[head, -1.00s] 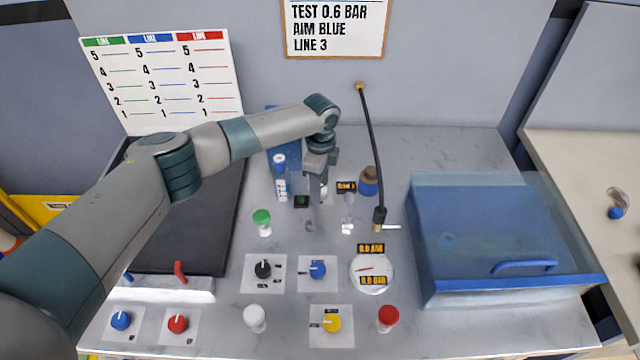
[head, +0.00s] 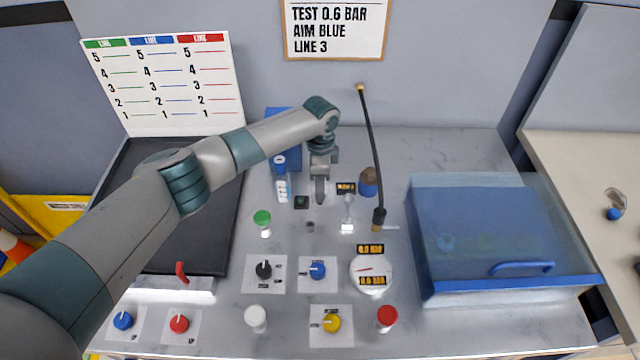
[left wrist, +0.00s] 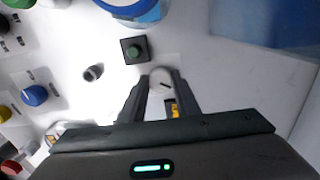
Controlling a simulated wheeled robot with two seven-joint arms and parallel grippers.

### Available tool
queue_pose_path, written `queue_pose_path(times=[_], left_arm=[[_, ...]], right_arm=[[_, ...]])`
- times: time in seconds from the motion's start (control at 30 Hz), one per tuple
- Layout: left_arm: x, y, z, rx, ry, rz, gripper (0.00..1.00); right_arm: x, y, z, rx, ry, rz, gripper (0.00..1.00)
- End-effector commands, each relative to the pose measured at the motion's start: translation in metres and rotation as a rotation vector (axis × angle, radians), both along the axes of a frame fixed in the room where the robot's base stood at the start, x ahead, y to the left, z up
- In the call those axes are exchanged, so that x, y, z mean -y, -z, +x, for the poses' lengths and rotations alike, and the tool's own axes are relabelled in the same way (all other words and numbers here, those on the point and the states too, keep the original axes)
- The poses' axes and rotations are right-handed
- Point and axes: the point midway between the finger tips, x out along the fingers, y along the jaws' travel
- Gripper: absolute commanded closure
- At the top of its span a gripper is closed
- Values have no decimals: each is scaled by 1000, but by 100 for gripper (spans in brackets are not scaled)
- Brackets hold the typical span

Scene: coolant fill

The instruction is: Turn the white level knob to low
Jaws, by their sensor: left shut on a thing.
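The white level knob (left wrist: 161,81) sits between the fingertips of my left gripper in the left wrist view. A dark mark shows on its face. My left gripper (left wrist: 158,84) is shut on the knob, one finger on each side. In the head view my left gripper (head: 320,194) points down at the back middle of the bench and hides the knob. A small display with orange text (head: 345,188) stands just right of the gripper. My right gripper is not in view.
A green button (left wrist: 135,51) and a blue-and-white bottle (head: 281,180) are close to the gripper. A black hose (head: 372,150) and a brown-topped blue container (head: 368,182) stand to the right. Blue, black and yellow knobs lie in front. A blue lidded box (head: 490,235) fills the right.

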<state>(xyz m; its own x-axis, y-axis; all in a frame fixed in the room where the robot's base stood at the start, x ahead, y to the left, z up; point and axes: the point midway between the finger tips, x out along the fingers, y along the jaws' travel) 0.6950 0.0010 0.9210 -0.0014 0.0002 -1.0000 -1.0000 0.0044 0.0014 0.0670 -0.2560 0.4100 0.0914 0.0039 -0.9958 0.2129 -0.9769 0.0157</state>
Motion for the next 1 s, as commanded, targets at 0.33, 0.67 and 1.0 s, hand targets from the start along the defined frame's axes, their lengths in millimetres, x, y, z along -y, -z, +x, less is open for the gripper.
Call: queue_pose_path(times=[0.33, 0.67, 1.0], left_arm=[[1, -3, 0, 0, -291, -2, 93], [1, -2, 1, 1, -463, 0, 93], [1, -2, 2, 4, -497, -1, 93]], right_arm=[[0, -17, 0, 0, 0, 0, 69], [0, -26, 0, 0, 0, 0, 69], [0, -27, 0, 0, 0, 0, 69]])
